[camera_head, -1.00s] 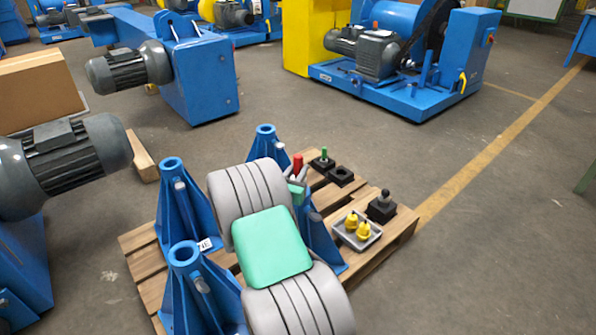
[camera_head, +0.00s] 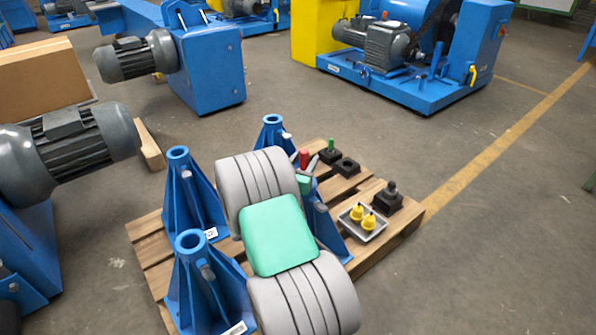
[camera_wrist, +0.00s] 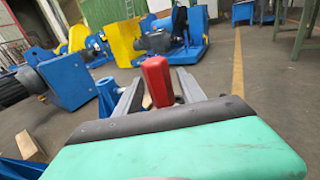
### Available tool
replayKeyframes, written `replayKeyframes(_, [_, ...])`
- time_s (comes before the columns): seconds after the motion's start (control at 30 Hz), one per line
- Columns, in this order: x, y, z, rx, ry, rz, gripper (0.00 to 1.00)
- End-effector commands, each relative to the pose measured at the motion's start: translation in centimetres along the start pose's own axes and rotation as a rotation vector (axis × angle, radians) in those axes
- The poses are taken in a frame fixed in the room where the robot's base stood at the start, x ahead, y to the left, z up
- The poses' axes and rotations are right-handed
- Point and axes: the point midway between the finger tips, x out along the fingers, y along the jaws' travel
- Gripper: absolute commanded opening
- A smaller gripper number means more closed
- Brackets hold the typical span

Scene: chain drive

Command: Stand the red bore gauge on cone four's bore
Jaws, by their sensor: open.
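The red bore gauge (camera_head: 304,156) stands upright at the far right blue cone (camera_head: 318,218), which my arm mostly hides. In the wrist view the red gauge (camera_wrist: 156,80) rises between my fingers, and its foot is hidden behind my gripper's body. My gripper (camera_head: 304,163) is open, with one finger on each side of the gauge; a gap shows on both sides in the wrist view. Whether the gauge's lower end sits in the bore cannot be seen. The other blue cones (camera_head: 180,195) have open round tops. Cone four's label is not readable.
The wooden pallet (camera_head: 148,250) carries the cones. On its right are a black block with a green gauge (camera_head: 331,146), an empty black block (camera_head: 347,167), a grey-knobbed gauge (camera_head: 390,189) and a tray (camera_head: 350,228) with two yellow gauges. A grey motor (camera_head: 85,145) stands at left.

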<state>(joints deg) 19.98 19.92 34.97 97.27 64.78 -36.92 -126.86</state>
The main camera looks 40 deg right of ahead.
Motion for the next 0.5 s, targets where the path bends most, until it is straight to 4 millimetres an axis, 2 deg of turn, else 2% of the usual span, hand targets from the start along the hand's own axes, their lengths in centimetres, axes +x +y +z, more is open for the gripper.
replayKeyframes(0.3, [-8.2, 0.2, 0.2, -0.004, 0.002, 0.007, 0.47])
replayKeyframes(0.4, [-10.3, 0.2, 0.2, -0.004, 0.002, 0.004, 0.47])
replayKeyframes(0.5, [-11.5, 0.1, 0.1, -0.002, 0.001, 0.002, 0.47])
